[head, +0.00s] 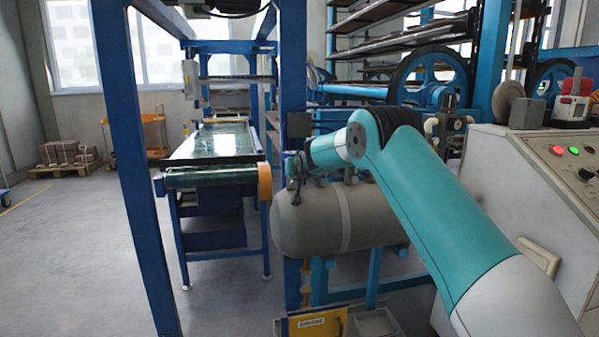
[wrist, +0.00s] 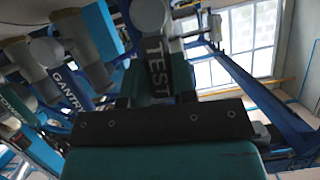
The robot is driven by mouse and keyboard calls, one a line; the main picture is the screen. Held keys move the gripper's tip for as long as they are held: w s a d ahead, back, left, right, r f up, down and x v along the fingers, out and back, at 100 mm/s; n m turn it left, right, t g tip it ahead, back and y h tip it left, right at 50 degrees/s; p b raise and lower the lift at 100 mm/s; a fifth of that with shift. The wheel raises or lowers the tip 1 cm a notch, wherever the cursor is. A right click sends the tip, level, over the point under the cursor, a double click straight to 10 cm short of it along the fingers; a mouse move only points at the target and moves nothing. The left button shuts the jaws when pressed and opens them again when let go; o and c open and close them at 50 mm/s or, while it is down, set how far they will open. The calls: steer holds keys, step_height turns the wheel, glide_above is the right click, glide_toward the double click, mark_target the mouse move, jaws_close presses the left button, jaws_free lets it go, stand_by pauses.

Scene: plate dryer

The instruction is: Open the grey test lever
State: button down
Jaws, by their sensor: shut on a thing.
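The grey test lever (wrist: 150,16) shows at the top middle of the wrist view. It has a rounded grey end and a dark strip lettered TEST (wrist: 157,55). My gripper (wrist: 158,88) is shut on this lever, with its fingers on either side of the lettered strip. The lever's far end and mounting are hidden. In the head view my gripper (head: 296,172) is small and dark, at the blue post above the left end of the grey tank. The lever cannot be made out there.
A lever lettered GANTRY (wrist: 72,88) and other grey-ended levers stand to the left in the wrist view. In the head view, a grey tank (head: 305,225) lies below my arm, a blue post (head: 292,80) rises beside my gripper, and a conveyor table (head: 215,145) stands left.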

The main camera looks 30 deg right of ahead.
steer(key=shift+w+a+n+h, duration=0.1)
steer(key=shift+a+n+h, duration=0.1)
steer(key=shift+n+h, duration=0.15)
steer(key=shift+a, duration=0.1)
stand_by(0.3)
steer(key=c, duration=0.9)
jaws_free()
steer(key=b+v, duration=0.2)
steer(key=v, duration=1.5)
steer(key=shift+a+r, duration=0.1)
steer(key=shift+r, duration=0.1)
steer(key=shift+a, duration=0.1)
